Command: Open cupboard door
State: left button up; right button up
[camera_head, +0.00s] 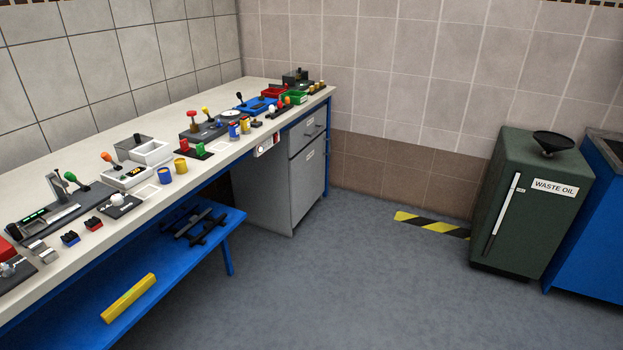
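A grey cupboard (307,175) stands under the far end of the long workbench. Its front faces right, with a drawer (306,133) above a taller door (308,176). The door looks shut, and a small pale label and a handle show near its upper part, too small to make out well. Neither of my grippers is in the head view, so their state is hidden.
The long workbench (120,219) carries many levers, trays and small parts. Its blue lower shelf (190,257) holds a yellow bar (128,298). A green waste oil cabinet (528,205) stands right, beside a blue unit (594,225). The grey floor (350,280) between is clear.

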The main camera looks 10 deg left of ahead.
aim_at(306, 169)
jog(key=i+z, duration=0.3)
jog(key=i, duration=0.75)
jog(key=i+l, duration=0.1)
jog(key=i, duration=1.05)
jog(key=i+l, duration=0.1)
jog(key=i, duration=1.1)
